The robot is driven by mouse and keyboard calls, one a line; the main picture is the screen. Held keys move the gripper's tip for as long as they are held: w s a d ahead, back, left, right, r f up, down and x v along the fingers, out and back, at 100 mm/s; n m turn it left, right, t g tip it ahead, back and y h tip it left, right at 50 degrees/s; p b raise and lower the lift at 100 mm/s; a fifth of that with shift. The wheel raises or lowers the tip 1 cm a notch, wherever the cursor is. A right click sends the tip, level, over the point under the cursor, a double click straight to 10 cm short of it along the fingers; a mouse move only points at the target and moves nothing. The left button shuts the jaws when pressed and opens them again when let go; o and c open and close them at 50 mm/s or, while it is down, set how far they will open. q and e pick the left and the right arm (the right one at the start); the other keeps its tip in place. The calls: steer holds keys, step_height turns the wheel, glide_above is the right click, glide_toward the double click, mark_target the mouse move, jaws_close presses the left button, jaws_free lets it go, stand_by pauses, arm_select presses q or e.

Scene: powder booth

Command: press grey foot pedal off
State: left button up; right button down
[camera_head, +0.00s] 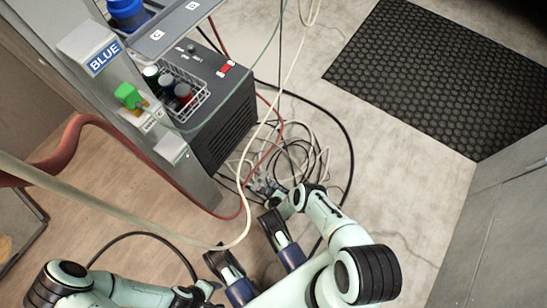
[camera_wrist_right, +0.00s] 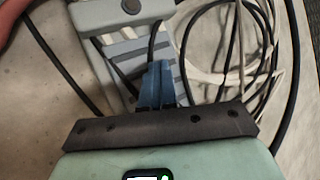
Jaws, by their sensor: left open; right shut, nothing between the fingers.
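The grey foot pedal lies on the floor among cables. In the right wrist view its ribbed tread plate (camera_wrist_right: 122,52) and its grey housing with a round dark button (camera_wrist_right: 131,6) show at the upper middle. In the head view the pedal (camera_head: 259,182) is small and partly hidden by my right arm. My right gripper (camera_wrist_right: 157,86) is shut and empty, its blue fingers over the ribbed plate; I cannot tell whether they touch it. It also shows in the head view (camera_head: 269,191). My left gripper (camera_head: 208,291) is open at the bottom of the head view, away from the pedal.
Loose white and black cables (camera_head: 305,150) coil around the pedal. A dark control unit (camera_head: 225,115) with a wire basket stands behind left, beside a grey post labelled BLUE (camera_head: 103,57). A black mat (camera_head: 440,75) lies at the upper right. Floor right of the cables is clear.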

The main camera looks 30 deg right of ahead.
steer(key=shift+s+r+p, duration=0.15)
steer(key=shift+p, duration=0.15)
steer(key=shift+r, duration=0.1)
steer(key=shift+s+r+p, duration=0.1)
steer(key=shift+r+p, duration=0.55)
steer(key=shift+p, duration=0.15)
steer(key=shift+r+p, duration=1.85)
steer(key=shift+r, duration=0.5)
steer(key=shift+w, duration=0.2)
